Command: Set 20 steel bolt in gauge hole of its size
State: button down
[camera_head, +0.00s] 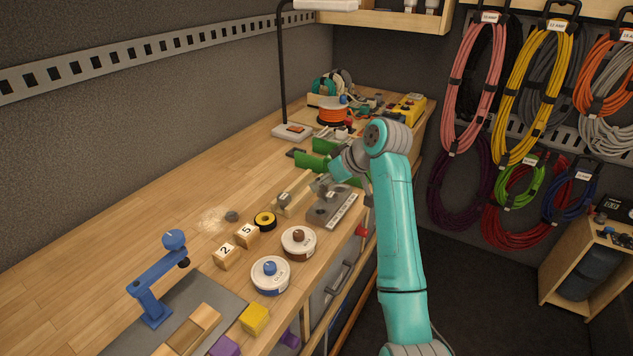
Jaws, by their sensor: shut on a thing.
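My gripper (325,184) reaches down over the back of the grey gauge block (326,216) at the bench's right edge. It is shut on the steel bolt (331,194), a small grey piece with a pale tag that shows just below the fingers. The gauge block has dark round holes on top and a white label strip along its front right side. The bolt is at or just above the block's back part. I cannot tell whether its tip is in a hole, or which hole it is over. A wooden rack (295,192) with grey pieces stands just left of the gauge.
Green pieces (312,163) stand behind the gripper. A blue clamp-like stand (153,290) is at front left.

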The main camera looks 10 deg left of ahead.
send_over(317, 208)
jog(key=s+d, duration=0.1)
jog(key=d, duration=0.1)
jog(key=shift+s+f, duration=0.2)
jog(key=shift+f, duration=2.35)
jog(key=shift+w+f, duration=0.15)
jog(key=shift+f, duration=1.1)
dwell(0.3)
jog(key=c, duration=0.6)
grip_release()
jog(key=shift+c, duration=0.2)
jog(key=o, duration=0.4)
jog(key=shift+c, duration=0.2)
jog(key=shift+r, duration=3.5)
